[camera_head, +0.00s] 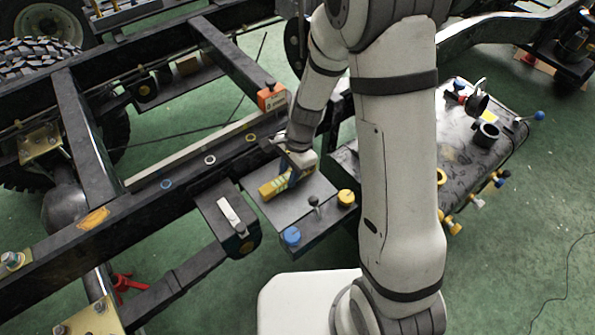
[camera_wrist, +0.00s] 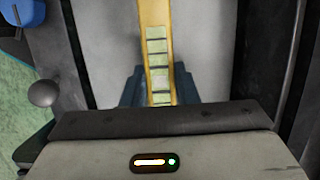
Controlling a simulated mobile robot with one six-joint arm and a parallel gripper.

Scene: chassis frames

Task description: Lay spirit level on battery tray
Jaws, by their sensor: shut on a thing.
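The spirit level is a short yellow bar (camera_head: 270,189) with pale vial windows. It also shows in the wrist view (camera_wrist: 157,60), running up from between my fingers. My gripper (camera_head: 290,179) is shut on it, with blue-grey fingers on both sides. The battery tray (camera_head: 314,192) is a flat grey plate on the side of the chassis frame. The level is over the tray; I cannot tell whether it touches the surface. In the wrist view the pale tray surface (camera_wrist: 210,50) lies behind the level. The held end is partly hidden by the gripper.
A dark box with a pale strip (camera_head: 230,213) is to the left. An orange block (camera_head: 271,97) sits on the frame rail behind.

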